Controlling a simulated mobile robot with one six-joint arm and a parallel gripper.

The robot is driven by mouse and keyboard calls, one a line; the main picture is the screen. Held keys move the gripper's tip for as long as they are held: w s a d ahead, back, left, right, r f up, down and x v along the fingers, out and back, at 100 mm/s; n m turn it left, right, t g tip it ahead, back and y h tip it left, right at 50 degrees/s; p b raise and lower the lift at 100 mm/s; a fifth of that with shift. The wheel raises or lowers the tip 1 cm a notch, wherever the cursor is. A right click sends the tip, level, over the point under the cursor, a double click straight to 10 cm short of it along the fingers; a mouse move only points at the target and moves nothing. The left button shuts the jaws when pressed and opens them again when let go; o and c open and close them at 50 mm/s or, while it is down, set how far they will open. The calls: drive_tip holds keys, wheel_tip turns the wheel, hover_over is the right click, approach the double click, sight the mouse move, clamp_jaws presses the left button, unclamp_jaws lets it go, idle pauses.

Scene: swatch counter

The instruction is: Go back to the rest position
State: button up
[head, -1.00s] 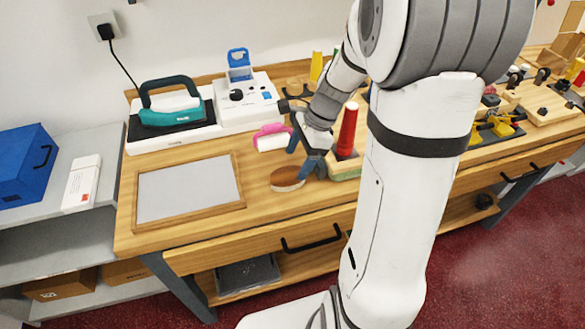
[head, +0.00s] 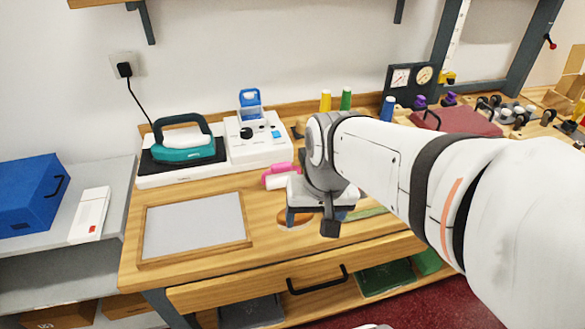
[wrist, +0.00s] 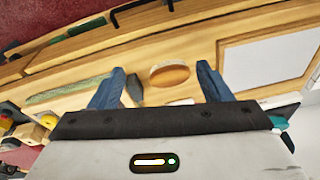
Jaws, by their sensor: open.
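My gripper (head: 312,222) hangs low over the wooden counter (head: 165,197) in the head view, just in front of the pink-handled roller. In the wrist view, my gripper's two blue fingers (wrist: 161,68) stand wide apart with nothing held between them. A brown oval brush (wrist: 169,75) lies on the counter beyond the gap between the fingertips. In the head view the brush is mostly hidden by my gripper. My arm stretches across the right side of the head view and covers part of the counter.
A pink-handled roller (head: 279,177) lies behind my gripper. A framed grey panel (head: 195,226) lies left, with a teal iron (head: 183,148) and a white device (head: 258,137) at the back. A green strip (wrist: 68,88) lies left of the fingers in the wrist view.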

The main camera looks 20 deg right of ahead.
drive_tip(key=shift+s+n, duration=0.7)
drive_tip(key=shift+n, duration=0.3)
idle(0.6)
